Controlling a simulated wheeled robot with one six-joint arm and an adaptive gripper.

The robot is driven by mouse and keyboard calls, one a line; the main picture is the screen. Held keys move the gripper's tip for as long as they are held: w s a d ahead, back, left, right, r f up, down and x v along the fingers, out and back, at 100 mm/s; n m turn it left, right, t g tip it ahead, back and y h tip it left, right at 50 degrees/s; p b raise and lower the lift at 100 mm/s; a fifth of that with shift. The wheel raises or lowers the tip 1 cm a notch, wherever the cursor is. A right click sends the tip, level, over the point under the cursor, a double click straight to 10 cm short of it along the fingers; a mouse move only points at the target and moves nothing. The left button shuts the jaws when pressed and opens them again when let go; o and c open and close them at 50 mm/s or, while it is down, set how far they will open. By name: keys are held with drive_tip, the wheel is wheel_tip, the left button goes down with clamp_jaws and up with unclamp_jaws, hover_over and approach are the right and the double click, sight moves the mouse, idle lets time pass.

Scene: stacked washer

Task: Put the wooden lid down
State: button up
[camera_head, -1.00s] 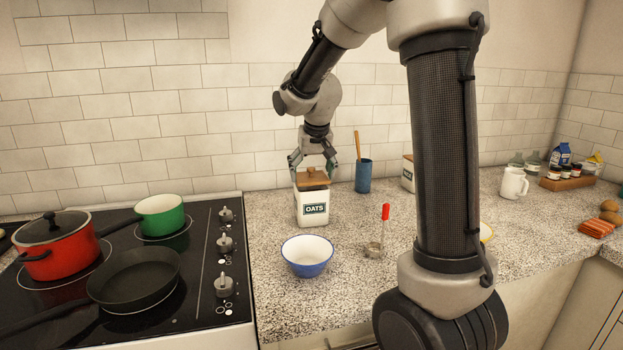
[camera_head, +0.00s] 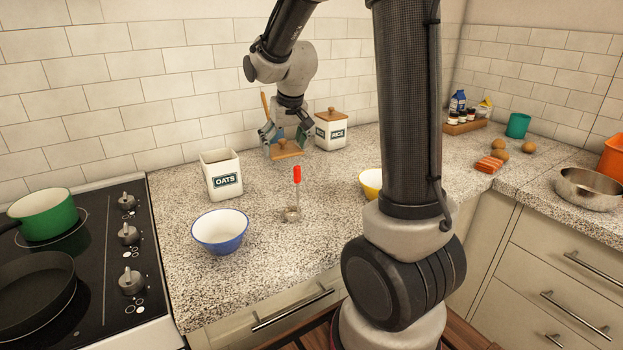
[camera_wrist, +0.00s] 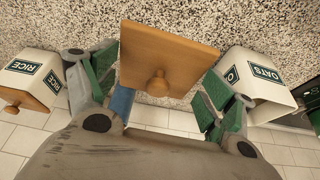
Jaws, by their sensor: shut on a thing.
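The wooden lid (camera_head: 287,152) is a square brown board with a round knob. My gripper (camera_head: 286,134) is shut on it, the fingers at opposite sides of the lid. In the wrist view the lid (camera_wrist: 175,48) lies between the green-padded fingers (camera_wrist: 160,92), knob toward the camera. It is level or nearly so, low over the counter; I cannot tell whether it touches the counter. The white OATS canister (camera_head: 221,178) stands uncovered to the left of the gripper; it also shows in the wrist view (camera_wrist: 255,85).
The RICE canister (camera_head: 331,132), with its own wooden lid, stands close on the right. A blue utensil holder is partly hidden behind the gripper. A blue bowl (camera_head: 220,235) and a red-handled utensil (camera_head: 297,178) are in front. Speckled counter (camera_head: 330,185) is clear right of the utensil.

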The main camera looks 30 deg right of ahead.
sight(286, 182)
drive_tip(key=shift+d+f, duration=0.15)
drive_tip(key=shift+d, duration=0.4)
drive_tip(key=shift+w+n, duration=0.15)
drive_tip(key=shift+n, duration=0.15)
drive_tip(key=shift+f, duration=0.2)
wheel_tip(286, 182, down, 10)
drive_tip(key=shift+r, duration=0.25)
drive_tip(key=shift+f, duration=0.1)
drive_tip(key=o, duration=0.9)
